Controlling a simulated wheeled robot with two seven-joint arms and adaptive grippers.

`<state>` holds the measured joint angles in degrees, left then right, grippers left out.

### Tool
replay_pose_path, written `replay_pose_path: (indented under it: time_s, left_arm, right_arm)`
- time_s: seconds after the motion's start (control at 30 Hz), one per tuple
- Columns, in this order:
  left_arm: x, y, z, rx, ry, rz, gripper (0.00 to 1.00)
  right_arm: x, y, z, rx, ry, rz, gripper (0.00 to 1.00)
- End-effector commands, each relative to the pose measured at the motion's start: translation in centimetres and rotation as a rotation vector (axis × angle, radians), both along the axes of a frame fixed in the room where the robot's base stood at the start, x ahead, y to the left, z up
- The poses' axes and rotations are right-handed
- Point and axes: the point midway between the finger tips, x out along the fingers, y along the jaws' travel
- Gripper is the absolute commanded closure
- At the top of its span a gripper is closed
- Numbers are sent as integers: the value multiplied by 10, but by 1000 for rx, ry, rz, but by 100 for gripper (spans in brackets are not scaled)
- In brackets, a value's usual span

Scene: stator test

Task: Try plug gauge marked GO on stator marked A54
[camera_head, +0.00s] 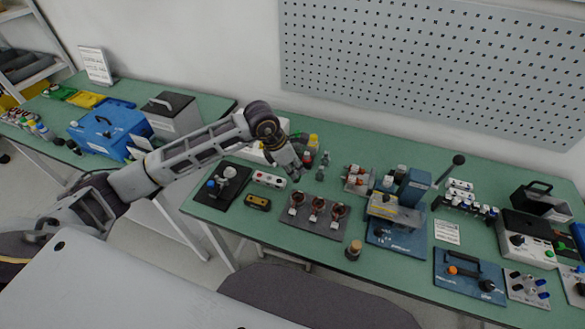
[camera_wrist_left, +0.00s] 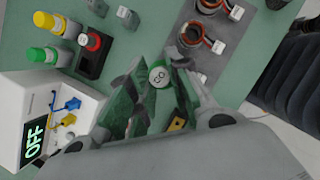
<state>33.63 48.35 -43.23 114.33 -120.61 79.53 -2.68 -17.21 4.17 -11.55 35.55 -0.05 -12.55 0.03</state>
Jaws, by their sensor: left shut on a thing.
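My left gripper (camera_head: 298,172) reaches over the green bench from the left, behind the grey mat. In the left wrist view the gripper (camera_wrist_left: 155,85) is shut on the plug gauge (camera_wrist_left: 157,76), whose round pale end reads GO. The rest of the gauge is hidden between the fingers. Stators with white tags also show in the left wrist view (camera_wrist_left: 194,37). I cannot read which tag says A54. My right gripper is not in view.
A white box (camera_wrist_left: 37,115) with an OFF display stands near the gripper, beside yellow and green bottles (camera_wrist_left: 42,55) and a red-topped piece in a black stand (camera_wrist_left: 94,42). A blue press-like device (camera_head: 397,225) stands right of the mat. A wood-topped piece (camera_head: 353,250) is near the front edge.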

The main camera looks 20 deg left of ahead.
Motion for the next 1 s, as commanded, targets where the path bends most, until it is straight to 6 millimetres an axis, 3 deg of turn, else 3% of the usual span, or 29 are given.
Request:
replay_pose_path:
  time_s: [0.6,1.0]
  left_arm:
    - [-3,-7,6,0,-1,-235,100]
    - [-3,-8,6,-1,-1,-269,100]
  right_arm:
    - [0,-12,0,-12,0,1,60]
    - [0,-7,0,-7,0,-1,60]
